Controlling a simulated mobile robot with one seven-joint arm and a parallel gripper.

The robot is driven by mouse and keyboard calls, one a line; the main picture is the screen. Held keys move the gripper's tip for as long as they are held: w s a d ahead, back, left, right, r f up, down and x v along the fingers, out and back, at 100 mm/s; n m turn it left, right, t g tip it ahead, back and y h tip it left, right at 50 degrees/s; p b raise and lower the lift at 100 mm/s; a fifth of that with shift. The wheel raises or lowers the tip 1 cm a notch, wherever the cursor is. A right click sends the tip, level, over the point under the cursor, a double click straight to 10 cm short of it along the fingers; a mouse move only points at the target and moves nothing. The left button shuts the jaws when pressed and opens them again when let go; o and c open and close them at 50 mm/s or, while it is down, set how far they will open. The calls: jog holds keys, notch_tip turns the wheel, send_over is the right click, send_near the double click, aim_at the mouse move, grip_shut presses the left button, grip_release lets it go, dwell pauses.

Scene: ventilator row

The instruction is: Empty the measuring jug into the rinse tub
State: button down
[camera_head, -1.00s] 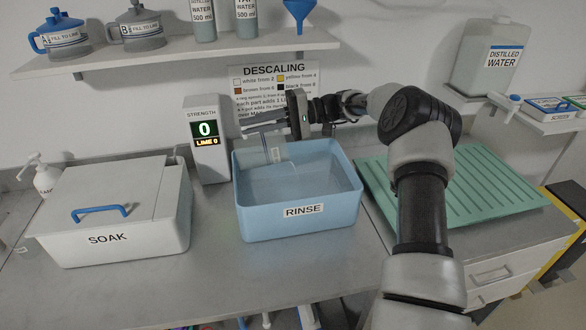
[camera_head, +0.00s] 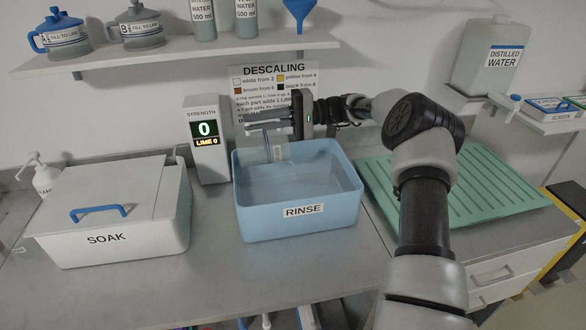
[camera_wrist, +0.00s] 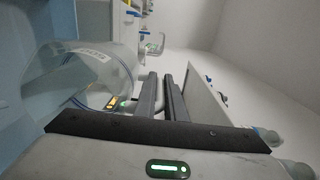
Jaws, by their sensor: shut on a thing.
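The measuring jug (camera_wrist: 92,75) is clear with a white label, and shows at the left of the wrist view, lying sideways in that picture. In the head view the jug (camera_head: 279,153) is faint against the back wall of the rinse tub. My gripper (camera_head: 250,128) is above the back left part of the tub, shut on the jug; its fingers (camera_wrist: 162,95) show beside the jug in the wrist view. The rinse tub (camera_head: 300,222) is blue, open and labelled RINSE. I cannot tell how much liquid is in the jug.
A closed SOAK box (camera_head: 110,238) stands at the left, and a strength meter (camera_head: 207,145) reading 0 stands behind the tub's left edge. A green drain mat (camera_head: 460,190) lies at the right. A shelf (camera_head: 180,55) with jugs and bottles hangs above.

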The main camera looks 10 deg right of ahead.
aim_at(238, 136)
jog(key=shift+d+r+y+b, duration=0.2)
jog(key=shift+d+y+b, duration=0.15)
jog(key=shift+d, duration=0.1)
jog(key=shift+d+r+y+b, duration=0.25)
jog(key=shift+d+y, duration=0.1)
jog(key=shift+d, duration=0.1)
dwell(0.4)
jog(key=shift+r, duration=0.1)
jog(key=a+h+p, duration=0.2)
jog(key=a+p, duration=0.1)
jog(key=p, duration=0.1)
jog(key=shift+s+a+r+h, duration=0.1)
jog(key=shift+a+h, duration=0.2)
jog(key=shift+a, duration=0.05)
jog(key=a+f+h, duration=0.1)
jog(key=a, duration=0.1)
jog(key=a+f+h+b, duration=0.1)
jog(key=shift+a+f, duration=0.2)
jog(key=shift+a, duration=0.2)
jog(key=shift+d+h, duration=0.2)
jog(key=shift+h, duration=0.1)
jog(key=a+f+h+p, duration=0.4)
jog(key=a+f+h, duration=0.2)
jog(key=a+h, duration=0.3)
jog(key=shift+a+f+h+p, duration=0.3)
jog(key=shift+a+f+h, duration=0.1)
jog(key=shift+h, duration=1.9)
